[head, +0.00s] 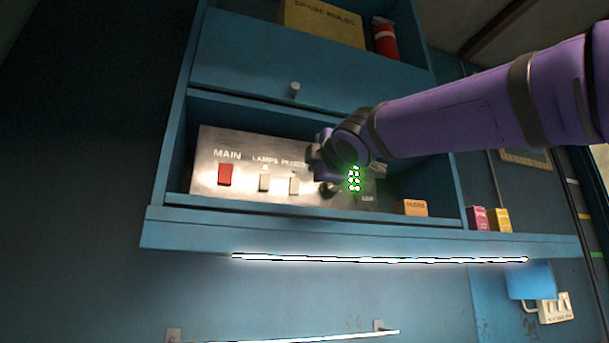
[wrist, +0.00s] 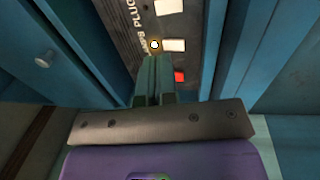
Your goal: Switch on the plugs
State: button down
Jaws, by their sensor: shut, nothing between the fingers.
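A metal control panel (head: 212,170) sits in the open shelf of a blue cabinet. It has a red MAIN switch (head: 225,175), a white LAMPS switch (head: 264,181) and a white PLUGS switch (head: 294,185). My gripper (head: 318,165) is in front of the panel, just right of the PLUGS switch, and partly covers the PLUGS label. In the wrist view its fingers (wrist: 155,68) are together and empty, pointing at the panel. There the PLUGS switch (wrist: 169,6), LAMPS switch (wrist: 174,45) and red switch (wrist: 179,76) show. I cannot tell whether the fingers touch the panel.
Shelf walls enclose the panel above and below. An orange box (head: 414,208) stands right of it. A drawer front with a knob (head: 295,89) is above. Pink (head: 477,217) and yellow (head: 500,220) boxes stand on the ledge. A white wall socket (head: 555,308) is at lower right.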

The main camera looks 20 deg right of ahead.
aim_at(295, 180)
jog(key=w, duration=0.4)
jog(key=w+r, duration=0.1)
jog(key=w, duration=0.4)
jog(key=w+r, duration=0.1)
jog(key=w, duration=0.3)
jog(key=shift+w, duration=0.35)
